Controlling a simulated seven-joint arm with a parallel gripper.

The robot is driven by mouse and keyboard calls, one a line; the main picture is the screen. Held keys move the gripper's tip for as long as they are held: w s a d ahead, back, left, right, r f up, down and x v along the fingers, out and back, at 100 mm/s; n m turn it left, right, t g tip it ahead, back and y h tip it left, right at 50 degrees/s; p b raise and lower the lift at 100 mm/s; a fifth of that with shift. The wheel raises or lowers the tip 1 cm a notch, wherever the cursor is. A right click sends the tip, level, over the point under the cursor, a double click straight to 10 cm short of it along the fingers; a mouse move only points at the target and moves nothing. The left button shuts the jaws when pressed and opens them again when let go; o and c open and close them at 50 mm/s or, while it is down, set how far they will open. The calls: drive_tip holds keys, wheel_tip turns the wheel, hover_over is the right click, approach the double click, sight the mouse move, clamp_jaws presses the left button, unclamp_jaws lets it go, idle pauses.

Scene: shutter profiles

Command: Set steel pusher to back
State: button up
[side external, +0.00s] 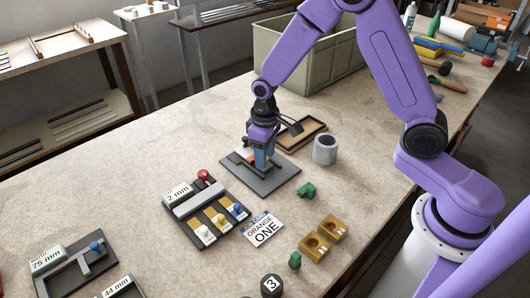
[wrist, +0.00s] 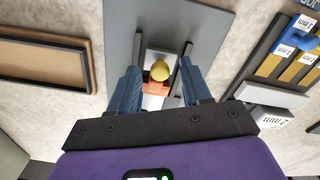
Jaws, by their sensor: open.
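A dark grey plate (side external: 284,185) lies on the bench under my gripper (side external: 262,165). In the wrist view the plate (wrist: 205,20) carries two dark parallel rails. Between the rails is a pale slider (wrist: 153,102), apparently the steel pusher, with a round yellow knob (wrist: 160,70) and an orange piece (wrist: 156,87) next to it. My gripper (wrist: 158,75) is open, its blue fingers on either side of the knob and slider. I cannot tell whether they touch anything. In the side view my gripper hides most of the slider.
A brown tray (side external: 318,126) and a grey cup (side external: 325,150) stand close to the plate. A board with a red knob (side external: 204,175), a printed card (side external: 263,229) and brass blocks (side external: 314,247) lie in front. A large bin (side external: 290,45) stands behind.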

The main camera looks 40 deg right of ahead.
clamp_jaws()
drive_tip(key=shift+s, duration=2.9)
drive_tip(key=shift+c, duration=0.6)
unclamp_jaws()
drive_tip(key=shift+s, duration=0.1)
drive_tip(key=shift+o, duration=0.6)
wheel_tip(320, 180, up, 18)
drive_tip(key=shift+f, duration=0.25)
